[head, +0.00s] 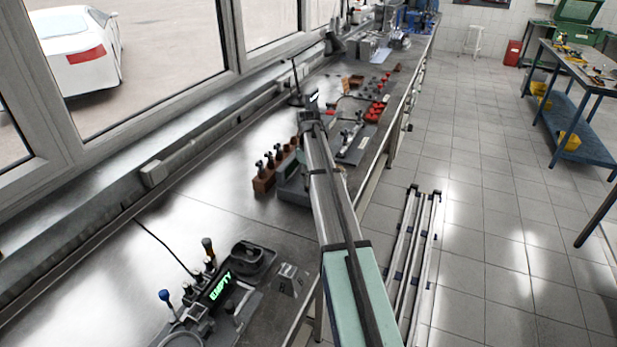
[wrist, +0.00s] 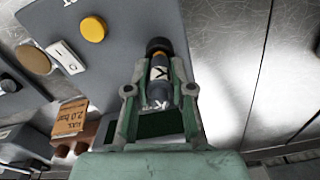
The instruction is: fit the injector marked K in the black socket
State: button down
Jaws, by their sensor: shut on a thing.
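In the wrist view my gripper (wrist: 160,92) is shut on a dark injector (wrist: 158,52). The injector has a black rounded end and a pale band marked K, and it sticks out beyond my fingertips. In the head view my arm reaches away along the bench and hides my gripper and the held injector, so neither can be made out there. I cannot pick out the black socket for certain in either view.
The wrist view shows a grey panel (wrist: 125,22) with a yellow button (wrist: 93,29), and a brown block with a "2.0 bar" label (wrist: 69,118). In the head view, a brown rack (head: 264,182) holds several dark pieces. A display (head: 220,286) reads EMPTY.

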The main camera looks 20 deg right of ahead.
jog(key=shift+f, duration=0.55)
dwell(0.4)
jog(key=c, duration=0.9)
grip_release()
jog(key=shift+c, duration=0.2)
jog(key=shift+r, duration=0.1)
jog(key=shift+r+p, duration=1.7)
jog(key=shift+r, duration=1.95)
